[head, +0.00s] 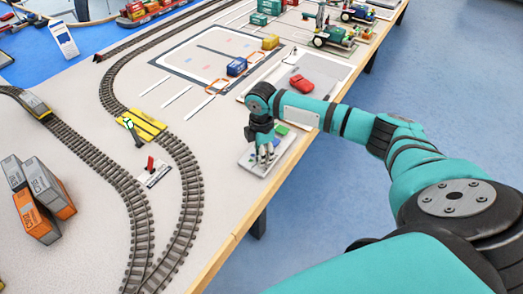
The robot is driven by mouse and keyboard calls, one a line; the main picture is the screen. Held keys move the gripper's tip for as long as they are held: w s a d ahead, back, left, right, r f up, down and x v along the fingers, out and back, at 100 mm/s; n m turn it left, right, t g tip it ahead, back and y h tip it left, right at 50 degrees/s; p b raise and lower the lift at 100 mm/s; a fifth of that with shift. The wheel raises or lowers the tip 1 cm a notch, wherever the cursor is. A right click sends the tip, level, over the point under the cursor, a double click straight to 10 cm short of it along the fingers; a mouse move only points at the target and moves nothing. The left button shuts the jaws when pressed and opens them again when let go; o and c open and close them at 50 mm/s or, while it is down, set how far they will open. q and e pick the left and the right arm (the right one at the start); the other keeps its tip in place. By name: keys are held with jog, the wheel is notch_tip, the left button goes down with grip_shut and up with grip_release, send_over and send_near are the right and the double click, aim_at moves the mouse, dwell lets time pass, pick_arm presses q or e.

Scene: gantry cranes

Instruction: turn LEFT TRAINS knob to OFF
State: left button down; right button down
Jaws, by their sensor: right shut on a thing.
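A light grey control panel (251,168) lies at the table's right edge, with a green part (282,129) at its far end. My right gripper (265,157) points down onto the panel, its fingers shut on a knob there. The fingers cover the knob, so its pointer and setting are hidden. The panel's labels are too small to read, so I cannot tell from them which knob it is. My left gripper is not in view.
Train tracks (188,180) curve along the table left of the panel. A red lever on a white plate (155,172), a yellow crossing (143,125) and grey-orange containers (40,200) stand nearby. Blue floor is free at right.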

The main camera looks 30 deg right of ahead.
jog(key=n+p, duration=0.2)
jog(key=n, duration=0.1)
jog(key=shift+r, duration=0.15)
jog(key=shift+n+p, duration=0.65)
jog(key=shift+n, duration=0.85)
jog(key=c, duration=1)
grip_release()
jog(key=shift+o, duration=0.2)
notch_tip(320, 180, up, 12)
